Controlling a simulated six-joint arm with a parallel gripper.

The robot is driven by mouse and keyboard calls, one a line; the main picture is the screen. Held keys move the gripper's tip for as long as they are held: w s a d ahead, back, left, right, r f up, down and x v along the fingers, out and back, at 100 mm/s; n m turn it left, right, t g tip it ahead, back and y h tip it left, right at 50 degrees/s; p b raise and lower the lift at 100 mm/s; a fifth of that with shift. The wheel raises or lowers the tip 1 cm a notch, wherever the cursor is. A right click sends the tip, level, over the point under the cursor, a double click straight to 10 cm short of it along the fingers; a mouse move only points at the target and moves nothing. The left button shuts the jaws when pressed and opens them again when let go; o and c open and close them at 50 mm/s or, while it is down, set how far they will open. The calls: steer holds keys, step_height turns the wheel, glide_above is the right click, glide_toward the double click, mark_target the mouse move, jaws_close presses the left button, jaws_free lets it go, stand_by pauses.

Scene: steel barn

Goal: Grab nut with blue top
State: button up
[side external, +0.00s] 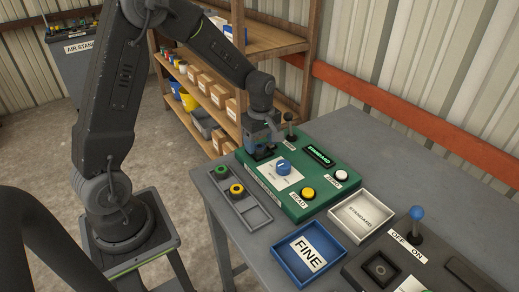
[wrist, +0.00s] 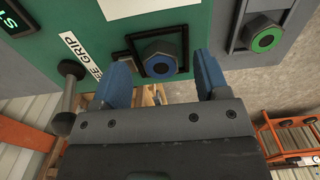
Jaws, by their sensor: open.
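The nut with the blue top (wrist: 160,47) is a dark hex nut with a blue ring, sitting in a square black socket on the green panel box (side external: 270,191). My gripper (wrist: 162,62) is open, with its two blue fingers apart at either side of the nut's near edge in the wrist view. In the side external view my gripper (side external: 262,147) points down over the box's back left corner and largely hides the nut there.
A grey tray (side external: 262,217) holds a green-topped nut (side external: 221,171) and a yellow-topped nut (side external: 237,189). A lever (side external: 290,120) stands close to my gripper. The box carries a blue knob (side external: 284,167) and buttons. Blue FINE (side external: 285,263) and white STANDARD (side external: 338,227) trays look empty.

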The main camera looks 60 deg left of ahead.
steer(key=shift+f, duration=0.8)
steer(key=shift+c, duration=0.3)
steer(key=c, duration=1.1)
steer(key=shift+o, duration=0.2)
steer(key=shift+r, duration=0.1)
